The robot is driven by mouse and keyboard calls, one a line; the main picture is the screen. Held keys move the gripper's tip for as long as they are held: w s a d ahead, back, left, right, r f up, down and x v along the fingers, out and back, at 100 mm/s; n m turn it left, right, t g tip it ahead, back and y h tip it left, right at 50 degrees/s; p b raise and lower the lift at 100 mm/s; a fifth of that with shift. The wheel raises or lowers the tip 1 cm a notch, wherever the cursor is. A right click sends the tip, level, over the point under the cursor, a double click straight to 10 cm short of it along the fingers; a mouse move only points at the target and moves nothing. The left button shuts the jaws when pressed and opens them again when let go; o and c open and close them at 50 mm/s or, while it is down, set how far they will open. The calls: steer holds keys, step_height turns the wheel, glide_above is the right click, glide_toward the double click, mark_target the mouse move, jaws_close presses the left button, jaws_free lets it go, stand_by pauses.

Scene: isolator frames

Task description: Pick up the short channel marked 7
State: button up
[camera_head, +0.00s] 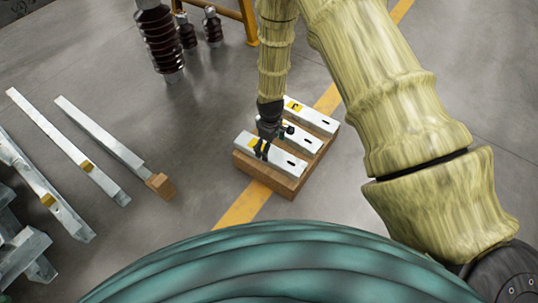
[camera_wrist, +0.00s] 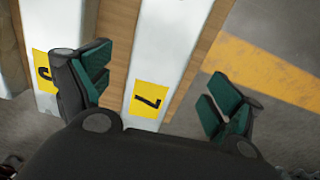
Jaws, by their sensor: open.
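The short channel marked 7 (camera_wrist: 165,40) is a pale metal piece with a yellow label (camera_wrist: 149,100) bearing a black 7. In the wrist view it lies between my gripper's (camera_wrist: 155,92) two teal-padded fingers, with gaps on both sides. The gripper is open and empty. In the head view my gripper (camera_head: 263,150) is over the left end of the nearest channel (camera_head: 284,160) on a wooden block (camera_head: 270,178), and partly hides its yellow label. Whether the fingertips reach below the channel's top cannot be told.
A second labelled channel (camera_wrist: 43,97) lies close to the left finger in the wrist view. The head view shows a farther channel (camera_head: 318,119) on the same block. Long metal bars (camera_head: 60,135) lie on the floor at left. Brown insulators (camera_head: 162,40) stand behind.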

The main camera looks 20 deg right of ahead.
mark_target(270, 152)
steer(key=f+b, duration=0.1)
steer(key=f, duration=0.1)
steer(key=f+b, duration=0.2)
steer(key=f, duration=0.1)
steer(key=shift+w, duration=0.2)
steer(key=shift+r, duration=0.1)
steer(key=shift+c, duration=0.4)
steer(key=shift+a, duration=0.1)
jaws_close()
